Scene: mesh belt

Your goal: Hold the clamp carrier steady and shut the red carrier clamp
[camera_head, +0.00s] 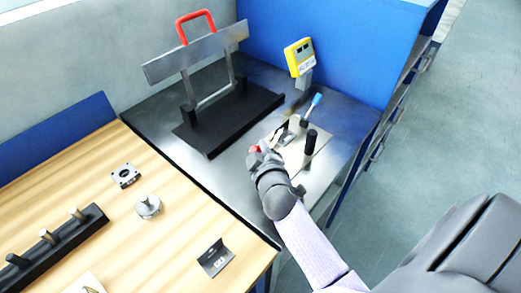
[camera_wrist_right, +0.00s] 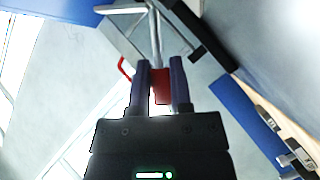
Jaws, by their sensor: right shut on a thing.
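The clamp carrier, a pale plate (camera_head: 318,161), lies on the steel bench top with a black upright post (camera_head: 310,143) and small metal clamp parts (camera_head: 281,131) on it. My right gripper (camera_head: 260,152) reaches to the plate's left side. In the right wrist view, its two dark fingers (camera_wrist_right: 160,64) are shut on a red piece (camera_wrist_right: 162,88), which looks like the red carrier clamp's handle. In the head view only a little red (camera_head: 254,149) shows at the fingers. The gripper hides most of the clamp, so its angle cannot be told. My left gripper is not in view.
A metal frame with a red handle (camera_head: 196,14) stands in a black base (camera_head: 229,122) behind. A yellow meter (camera_head: 299,57) and a blue-tipped tool (camera_head: 316,100) stand near the blue panel. A wooden table (camera_head: 75,181) at left holds small parts and a black peg rack (camera_head: 52,241).

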